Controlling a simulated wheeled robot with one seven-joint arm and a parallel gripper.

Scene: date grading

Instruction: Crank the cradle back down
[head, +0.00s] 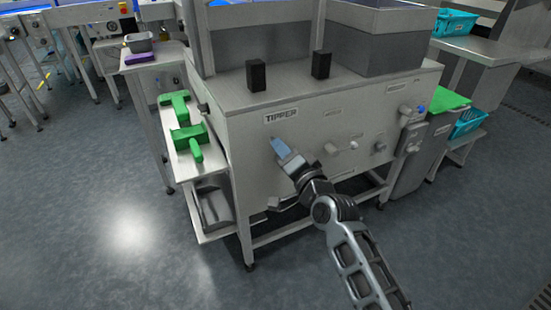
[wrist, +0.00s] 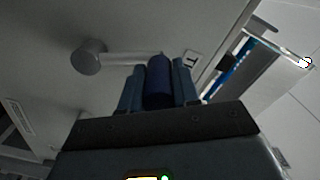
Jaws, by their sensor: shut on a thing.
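The tipper (head: 330,115) is a pale metal cabinet with a "TIPPER" label on its front panel. In the wrist view a crank has a round grey hub (wrist: 90,57) and a pale arm (wrist: 132,58) that runs right from the hub. Its dark blue handle (wrist: 158,78) sits between the two blue fingers of my gripper (wrist: 158,90), which is shut on it. In the head view my gripper (head: 287,152) is at the panel just below the label, and the crank is mostly hidden there. I cannot tell which part is the cradle.
Green tools (head: 187,138) lie on a side shelf at the left of the tipper. Two black blocks (head: 256,76) (head: 321,65) stand on its top. Several knobs (head: 379,147) stick out of the panel to the right. The floor (head: 130,235) at front left is clear.

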